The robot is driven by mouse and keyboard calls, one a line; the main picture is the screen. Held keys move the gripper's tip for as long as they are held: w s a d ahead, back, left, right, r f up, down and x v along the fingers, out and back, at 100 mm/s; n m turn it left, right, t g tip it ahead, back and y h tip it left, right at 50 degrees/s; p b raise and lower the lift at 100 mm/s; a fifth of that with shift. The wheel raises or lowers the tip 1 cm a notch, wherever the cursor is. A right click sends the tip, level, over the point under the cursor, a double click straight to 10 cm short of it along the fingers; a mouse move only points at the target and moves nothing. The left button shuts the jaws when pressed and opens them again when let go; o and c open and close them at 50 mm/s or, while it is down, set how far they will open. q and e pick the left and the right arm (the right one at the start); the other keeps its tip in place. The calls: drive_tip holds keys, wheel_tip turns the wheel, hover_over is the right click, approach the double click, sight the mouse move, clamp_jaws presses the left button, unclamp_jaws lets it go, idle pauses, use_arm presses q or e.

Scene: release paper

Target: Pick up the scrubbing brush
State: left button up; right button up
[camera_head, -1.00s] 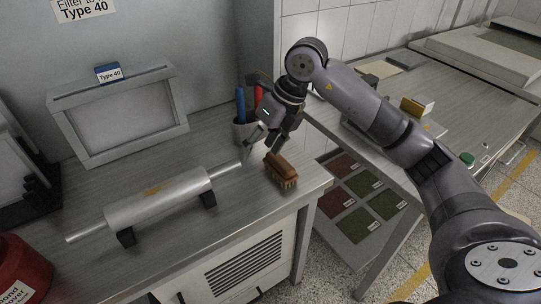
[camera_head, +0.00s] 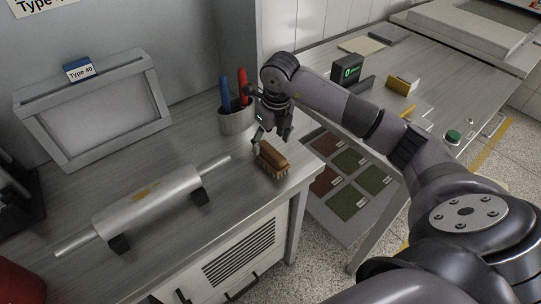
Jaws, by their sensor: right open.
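The scrubbing brush (camera_head: 271,160) has a brown wooden back and pale bristles. It lies on the metal counter near its right front corner. My right gripper (camera_head: 268,141) is open and points down just above and behind the brush, with its fingertips close to the brush's far end. I cannot tell whether a finger touches it. My left gripper is not in view.
A grey cup (camera_head: 237,121) with blue and red handled tools stands just left of my right gripper. A metal roller (camera_head: 148,203) on black supports lies to the left. A framed screen labelled Type 40 (camera_head: 97,107) stands behind. The counter (camera_head: 226,214) is clear in front.

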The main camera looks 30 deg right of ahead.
sight(271, 151)
drive_tip(key=shift+s+f+p, duration=0.2)
drive_tip(key=shift+f+p, duration=0.15)
drive_tip(key=shift+f, duration=0.3)
wheel_tip(271, 151, down, 4)
drive_tip(key=shift+r+p, duration=0.25)
drive_tip(key=shift+p, duration=0.3)
drive_tip(key=shift+f, duration=0.4)
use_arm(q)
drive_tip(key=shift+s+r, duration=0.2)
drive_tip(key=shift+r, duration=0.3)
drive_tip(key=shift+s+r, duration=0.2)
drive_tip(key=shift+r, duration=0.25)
use_arm(e)
drive_tip(key=shift+c, duration=0.2)
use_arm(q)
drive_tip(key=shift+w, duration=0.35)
use_arm(e)
drive_tip(key=c, duration=1.3)
drive_tip(key=shift+r, duration=0.15)
